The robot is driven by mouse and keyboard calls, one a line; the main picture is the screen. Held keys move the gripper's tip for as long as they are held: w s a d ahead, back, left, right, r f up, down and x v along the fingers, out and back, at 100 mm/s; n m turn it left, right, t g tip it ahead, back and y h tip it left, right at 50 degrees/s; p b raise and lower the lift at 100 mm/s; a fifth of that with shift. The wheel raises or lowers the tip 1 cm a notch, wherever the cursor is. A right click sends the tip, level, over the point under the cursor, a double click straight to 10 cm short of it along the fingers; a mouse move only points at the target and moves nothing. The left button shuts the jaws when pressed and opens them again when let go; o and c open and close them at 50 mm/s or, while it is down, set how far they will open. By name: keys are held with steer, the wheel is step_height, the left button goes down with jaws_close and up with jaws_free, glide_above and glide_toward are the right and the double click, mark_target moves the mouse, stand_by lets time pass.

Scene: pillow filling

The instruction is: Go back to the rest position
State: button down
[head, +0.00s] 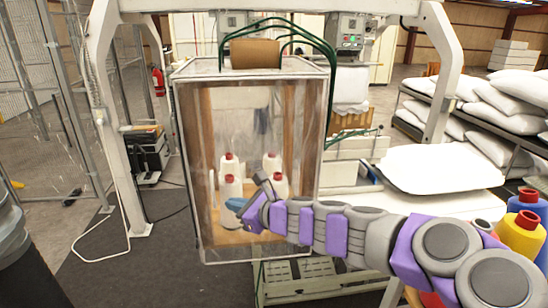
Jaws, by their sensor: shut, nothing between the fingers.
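My gripper (250,206) is at the end of my purple and grey arm, which reaches in from the lower right. The gripper is in front of the clear-walled cabinet (188,160), over the lower part of its front. The picture does not show whether it is inside or just in front of the cabinet. The fingers look shut and hold nothing.
A white pillow (440,167) lies on a table right of the cabinet. A shelf at the right holds several pillows (505,104). A dark bin (25,265) is at the lower left.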

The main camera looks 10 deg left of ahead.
steer(key=s+d+r+n+g, duration=0.2)
steer(key=s+r+n+g, duration=0.15)
steer(key=s+n, duration=0.55)
steer(key=s+d+f+n+g+h, duration=0.1)
steer(key=s+d+f+n, duration=0.15)
steer(key=s, duration=0.25)
steer(key=s+d+f+n+g+h, duration=0.1)
steer(key=s+d+n, duration=0.1)
steer(key=s+n, duration=0.3)
steer(key=s+d+f+n+g+h, duration=0.2)
steer(key=s+d+f+h, duration=0.3)
steer(key=s+d, duration=0.5)
steer(key=s+d+f+n+g+h, duration=0.2)
steer(key=s+d+f+h, duration=0.3)
steer(key=s+d, duration=0.5)
steer(key=d+f+n, duration=0.1)
steer(key=d, duration=0.3)
steer(key=shift+s+d+h, duration=0.3)
steer(key=shift+s+d, duration=0.05)
steer(key=shift+a, duration=0.1)
steer(key=shift+a, duration=0.35)
steer(key=shift+d, duration=0.25)
